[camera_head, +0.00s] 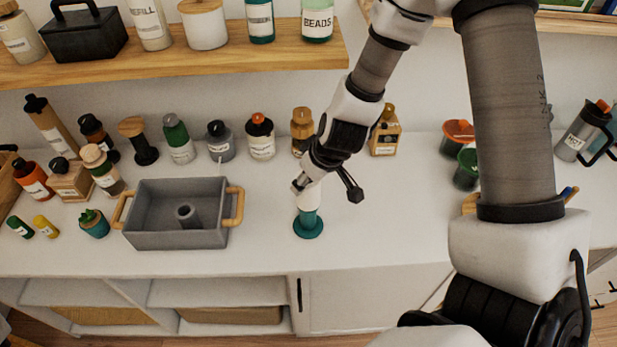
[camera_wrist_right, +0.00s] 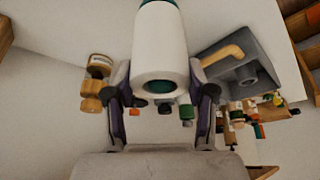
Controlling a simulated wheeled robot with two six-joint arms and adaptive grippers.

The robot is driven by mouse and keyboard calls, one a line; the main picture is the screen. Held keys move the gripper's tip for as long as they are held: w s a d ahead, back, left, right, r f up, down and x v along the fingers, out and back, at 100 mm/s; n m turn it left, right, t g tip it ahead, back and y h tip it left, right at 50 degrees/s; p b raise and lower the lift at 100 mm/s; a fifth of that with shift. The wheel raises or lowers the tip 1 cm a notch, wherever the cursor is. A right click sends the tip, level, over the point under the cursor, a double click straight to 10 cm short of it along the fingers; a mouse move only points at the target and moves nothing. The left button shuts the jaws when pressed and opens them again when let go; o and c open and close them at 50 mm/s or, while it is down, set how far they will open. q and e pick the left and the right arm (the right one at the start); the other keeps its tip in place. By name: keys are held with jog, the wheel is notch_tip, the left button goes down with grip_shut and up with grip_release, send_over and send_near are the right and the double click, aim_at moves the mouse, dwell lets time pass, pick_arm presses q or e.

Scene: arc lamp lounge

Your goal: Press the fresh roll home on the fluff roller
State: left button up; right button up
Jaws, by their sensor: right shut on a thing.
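My right gripper (camera_head: 318,188) reaches down over the counter and is shut on the white fluff roll (camera_head: 308,196). Below the roll is the teal fluff roller (camera_head: 308,228), upright with its round flange on the counter. The roll stands in line with the teal part and meets or overlaps it; how far down it sits I cannot tell. In the right wrist view the fingers (camera_wrist_right: 161,105) flank the roll (camera_wrist_right: 160,40), whose hollow end faces the camera. A sliver of teal shows beyond it. My left gripper is not in view.
A grey tray (camera_head: 152,240) with wooden handles and an inner post stands just left of the roller. Several bottles (camera_head: 261,140) line the back of the counter, below a wooden shelf (camera_head: 200,57).

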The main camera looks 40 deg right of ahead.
jog(key=shift+f, duration=0.15)
jog(key=o, duration=1.5)
jog(key=shift+o, duration=0.2)
notch_tip(320, 180, up, 8)
jog(key=p, duration=0.8)
jog(key=shift+p, duration=0.3)
jog(key=shift+f, duration=0.1)
grip_shut()
